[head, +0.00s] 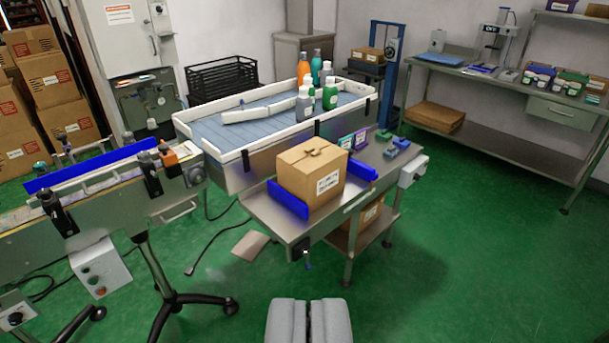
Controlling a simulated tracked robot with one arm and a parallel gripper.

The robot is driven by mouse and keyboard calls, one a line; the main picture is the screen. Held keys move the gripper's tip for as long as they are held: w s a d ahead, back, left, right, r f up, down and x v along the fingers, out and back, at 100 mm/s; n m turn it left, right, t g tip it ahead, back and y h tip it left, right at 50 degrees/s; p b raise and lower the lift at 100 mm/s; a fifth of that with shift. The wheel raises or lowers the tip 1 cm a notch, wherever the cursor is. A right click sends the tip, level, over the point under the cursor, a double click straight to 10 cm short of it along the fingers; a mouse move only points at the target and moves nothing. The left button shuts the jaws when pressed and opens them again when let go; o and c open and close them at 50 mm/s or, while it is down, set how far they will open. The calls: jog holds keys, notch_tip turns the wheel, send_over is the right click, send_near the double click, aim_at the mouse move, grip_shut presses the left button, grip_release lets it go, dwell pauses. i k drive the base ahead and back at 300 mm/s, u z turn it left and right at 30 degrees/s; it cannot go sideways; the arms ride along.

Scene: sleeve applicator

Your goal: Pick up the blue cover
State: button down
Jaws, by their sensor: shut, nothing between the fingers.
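My gripper (309,318) is at the bottom centre, over the green floor, with its two grey fingers shut and empty. It is well apart from every blue thing. A long blue strip (90,166) stands along the conveyor at the left. Blue angled guides hold the sides of a cardboard box on the steel table: one at the front left (288,199), one at the right (362,171). A flat light-blue item (437,60) lies on the far bench. I cannot tell which of these is the blue cover.
The steel table (268,222) carries the cardboard box (313,172). Behind it, a white-rimmed tray table (213,150) holds several bottles. A conveyor (110,208) on a tripod leg stands left. A cable and a flat brown piece (250,245) lie on the floor. The right foreground is clear.

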aim_at(401, 142)
jog(key=u, duration=0.05)
jog(key=i, duration=0.95)
jog(key=z, duration=0.05)
